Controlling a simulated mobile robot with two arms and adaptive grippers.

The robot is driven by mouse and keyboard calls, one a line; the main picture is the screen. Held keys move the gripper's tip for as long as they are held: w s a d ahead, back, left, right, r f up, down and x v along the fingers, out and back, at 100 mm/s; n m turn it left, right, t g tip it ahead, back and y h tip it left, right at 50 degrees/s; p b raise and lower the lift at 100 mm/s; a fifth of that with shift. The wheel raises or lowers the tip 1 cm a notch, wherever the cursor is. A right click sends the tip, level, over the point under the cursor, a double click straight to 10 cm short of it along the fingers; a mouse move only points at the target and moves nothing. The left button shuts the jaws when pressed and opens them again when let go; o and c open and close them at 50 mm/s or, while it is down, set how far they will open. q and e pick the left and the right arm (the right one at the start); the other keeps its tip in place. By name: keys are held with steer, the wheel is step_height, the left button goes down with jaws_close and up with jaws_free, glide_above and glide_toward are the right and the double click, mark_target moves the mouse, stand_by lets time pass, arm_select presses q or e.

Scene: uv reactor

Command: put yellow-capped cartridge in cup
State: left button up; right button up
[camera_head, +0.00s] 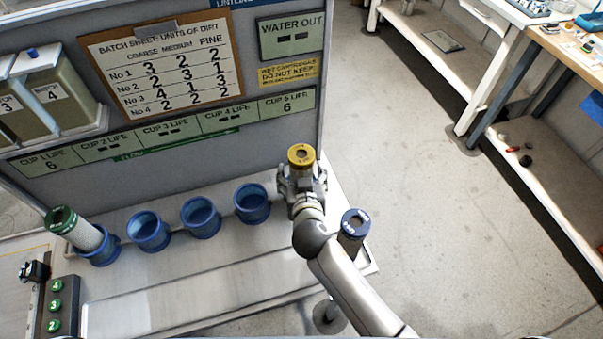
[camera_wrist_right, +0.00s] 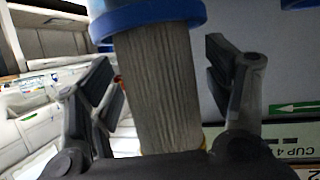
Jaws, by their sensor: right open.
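The yellow-capped cartridge (camera_head: 301,155) stands upright at the right end of the row of blue cups. In the right wrist view its pleated grey body (camera_wrist_right: 160,85) meets a blue cup rim (camera_wrist_right: 150,17), and its lower end appears to be inside that cup. The head view hides this cup behind my gripper. My right gripper (camera_head: 302,183) is at the cartridge, just below the cap. In the wrist view its fingers (camera_wrist_right: 165,85) are open on either side of the body, with a gap visible at the right finger. My left gripper is not in view.
Three blue cups (camera_head: 201,217) left of my gripper look empty. The far-left cup (camera_head: 101,249) holds a tilted green-capped cartridge (camera_head: 77,230). A blue-capped cartridge (camera_head: 354,226) stands close beside my right arm. The labelled panel (camera_head: 170,180) rises behind the cups.

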steer(key=shift+r, duration=0.25)
steer(key=shift+s, duration=0.4)
steer(key=b+v, duration=0.2)
steer(key=v, duration=0.9)
steer(key=shift+s, duration=0.1)
